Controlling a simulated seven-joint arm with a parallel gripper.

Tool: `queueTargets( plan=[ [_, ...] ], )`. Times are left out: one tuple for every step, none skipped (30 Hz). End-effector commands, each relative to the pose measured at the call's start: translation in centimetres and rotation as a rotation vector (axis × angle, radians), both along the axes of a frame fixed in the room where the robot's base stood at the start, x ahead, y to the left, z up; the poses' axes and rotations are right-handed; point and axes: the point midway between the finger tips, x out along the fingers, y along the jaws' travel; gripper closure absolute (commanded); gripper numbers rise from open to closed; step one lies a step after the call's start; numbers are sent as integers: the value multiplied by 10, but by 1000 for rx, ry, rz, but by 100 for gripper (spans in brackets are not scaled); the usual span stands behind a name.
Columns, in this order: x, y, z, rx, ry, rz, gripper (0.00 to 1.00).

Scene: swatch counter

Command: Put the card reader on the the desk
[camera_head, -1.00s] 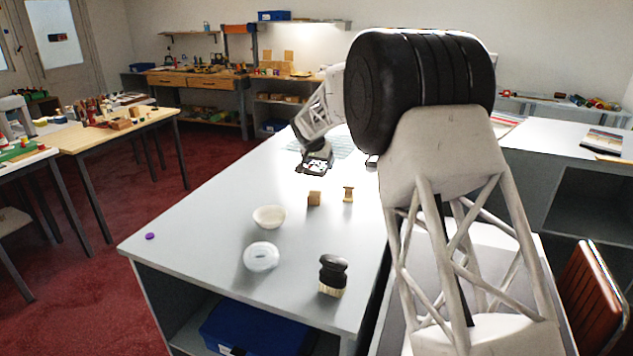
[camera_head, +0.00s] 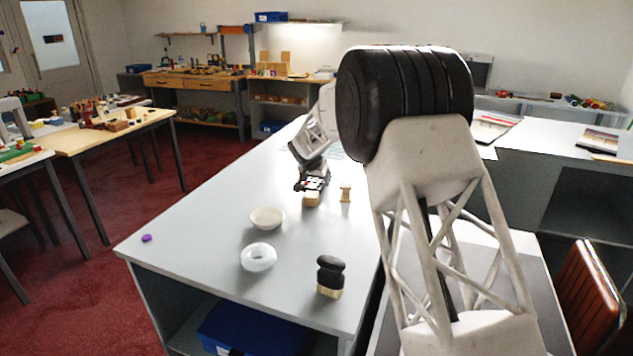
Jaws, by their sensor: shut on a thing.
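My gripper (camera_head: 312,187) is low over the far middle of the grey counter (camera_head: 205,245). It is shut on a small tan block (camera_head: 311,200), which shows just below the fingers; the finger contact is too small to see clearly. No thing is plainly recognisable as a card reader, and I cannot tell whether this block is it. A wooden-topped desk (camera_head: 85,140) stands at the left, apart from the counter, with several small things on it.
Near the gripper stands a small wooden spool-shaped piece (camera_head: 346,193). Red floor separates counter and desk.

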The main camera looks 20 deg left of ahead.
Motion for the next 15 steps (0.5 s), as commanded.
queueTargets(
  plan=[
    [0, 0, -4, 0, 0, 0, 59],
    [0, 0, -6, 0, 0, 0, 59],
    [0, 0, -7, 0, 0, 0, 59],
    [0, 0, -8, 0, 0, 0, 59],
    [0, 0, -8, 0, 0, 0, 59],
    [0, 0, -9, 0, 0, 0, 59],
    [0, 0, -9, 0, 0, 0, 59],
    [0, 0, -8, 0, 0, 0, 59],
    [0, 0, -8, 0, 0, 0, 59],
    [0, 0, -8, 0, 0, 0, 59],
    [0, 0, -8, 0, 0, 0, 59],
    [0, 0, -8, 0, 0, 0, 59],
    [0, 0, -9, 0, 0, 0, 59],
    [0, 0, -9, 0, 0, 0, 59],
    [0, 0, -10, 0, 0, 0, 59]
  ],
)
